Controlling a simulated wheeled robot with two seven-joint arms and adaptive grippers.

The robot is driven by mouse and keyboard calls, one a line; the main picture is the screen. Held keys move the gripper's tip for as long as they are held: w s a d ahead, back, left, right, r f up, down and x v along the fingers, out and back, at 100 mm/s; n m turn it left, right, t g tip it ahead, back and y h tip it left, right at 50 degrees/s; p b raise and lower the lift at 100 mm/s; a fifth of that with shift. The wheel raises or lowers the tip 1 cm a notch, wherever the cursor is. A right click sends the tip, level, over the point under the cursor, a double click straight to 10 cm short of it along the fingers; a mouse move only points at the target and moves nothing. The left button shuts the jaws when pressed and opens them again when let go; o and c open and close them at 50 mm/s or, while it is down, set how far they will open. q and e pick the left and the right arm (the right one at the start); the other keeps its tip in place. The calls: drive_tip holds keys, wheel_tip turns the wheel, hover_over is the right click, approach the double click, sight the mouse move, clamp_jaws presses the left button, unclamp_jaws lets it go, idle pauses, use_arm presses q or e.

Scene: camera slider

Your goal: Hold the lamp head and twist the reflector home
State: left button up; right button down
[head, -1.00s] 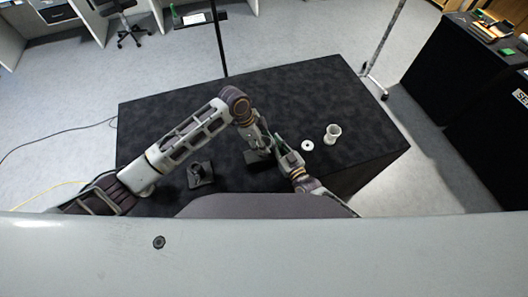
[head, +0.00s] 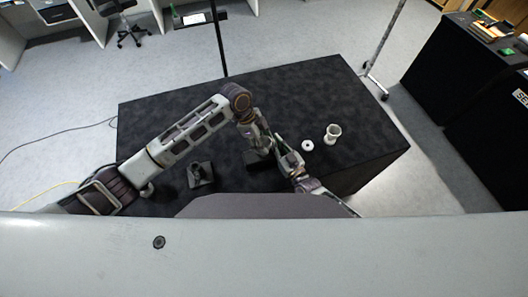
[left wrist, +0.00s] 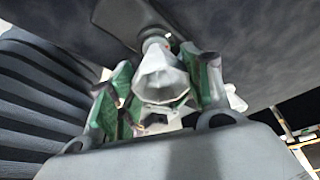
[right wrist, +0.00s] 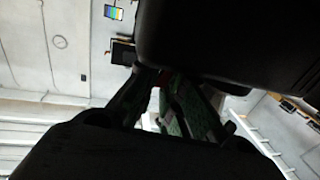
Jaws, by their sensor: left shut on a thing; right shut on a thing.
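In the left wrist view a silver faceted, flared piece that looks like the reflector (left wrist: 160,82) sits between the green-padded fingers of my left gripper (left wrist: 158,98), which is shut on it. A narrow neck joins it to a dark part behind. In the head view my left gripper (head: 268,146) comes down close beside my right gripper (head: 288,162). My right gripper is shut, and its green pad also shows in the dark right wrist view (right wrist: 188,110). What it holds is mostly hidden; a large black shape, possibly the lamp head, fills the upper right there.
A white flared cup (head: 333,133) and a white ring (head: 307,145) stand on the black table (head: 300,90), right of the grippers. A small black stand (head: 200,175) is at left and a black block (head: 256,158) lies near the grippers. The table's far part is clear.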

use_arm(q)
drive_tip(key=shift+m+g, duration=0.3)
drive_tip(key=shift+m, duration=0.5)
drive_tip(key=o, duration=1)
drive_tip(key=shift+c, duration=0.2)
drive_tip(key=shift+w, duration=0.1)
drive_tip(key=v, duration=0.7)
